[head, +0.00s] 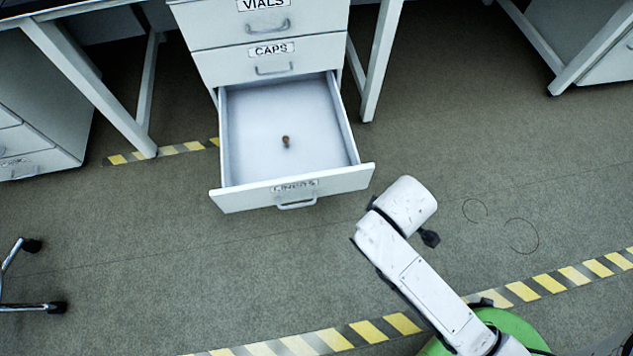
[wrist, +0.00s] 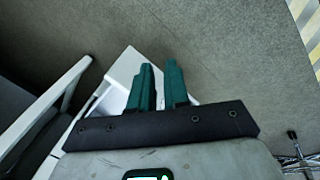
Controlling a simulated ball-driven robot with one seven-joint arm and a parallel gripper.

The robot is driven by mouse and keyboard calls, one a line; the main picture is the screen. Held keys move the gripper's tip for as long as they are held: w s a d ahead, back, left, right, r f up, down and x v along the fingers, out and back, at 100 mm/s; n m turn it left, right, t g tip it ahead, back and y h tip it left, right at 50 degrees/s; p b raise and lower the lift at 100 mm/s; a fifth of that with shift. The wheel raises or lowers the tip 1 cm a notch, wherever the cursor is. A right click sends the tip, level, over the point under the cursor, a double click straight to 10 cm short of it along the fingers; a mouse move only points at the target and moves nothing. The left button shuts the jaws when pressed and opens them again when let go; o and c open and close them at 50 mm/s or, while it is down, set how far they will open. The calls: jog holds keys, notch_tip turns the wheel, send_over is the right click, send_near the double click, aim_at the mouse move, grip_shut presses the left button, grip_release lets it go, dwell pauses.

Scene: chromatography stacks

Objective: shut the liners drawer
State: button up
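The liners drawer (head: 335,182) is the lowest drawer of a white cabinet in the head view. It is pulled far out, with its label and grey handle (head: 297,203) on the front. A small brown object (head: 286,141) is inside on its floor. My arm's end is to the right of the drawer front, apart from it in the picture; the gripper itself is mostly hidden there. In the wrist view my gripper (wrist: 160,66) has two green fingers with a narrow empty gap between them. A white surface (wrist: 124,68), probably part of the drawer, shows behind the fingers.
The caps drawer (head: 271,58) and vials drawer (head: 262,22) above are shut. White desk legs (head: 377,65) stand on both sides of the cabinet. A chair base (head: 30,245) is at the left edge. The floor before the drawer is clear, with yellow striped tape (head: 370,331).

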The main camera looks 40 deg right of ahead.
jog(key=n, duration=0.2)
jog(key=w+n+h+p, duration=0.1)
jog(key=n, duration=0.1)
jog(key=w+n+t, duration=0.1)
jog(key=n, duration=0.1)
jog(key=shift+w+d+f+h, duration=0.15)
jog(key=shift+d+f+h, duration=0.1)
jog(key=shift+h, duration=0.15)
grip_shut()
jog(key=n+t+b, duration=0.1)
jog(key=n+t, duration=0.5)
jog(key=n, duration=1.4)
send_near(325, 178)
jog(key=shift+h, duration=0.3)
jog(key=w+f, duration=0.1)
jog(key=f, duration=0.1)
jog(key=w+d+f, duration=0.1)
jog(key=w+f, duration=0.1)
jog(key=shift+w+d, duration=0.35)
jog(key=shift+w, duration=0.25)
jog(key=shift+w, duration=0.1)
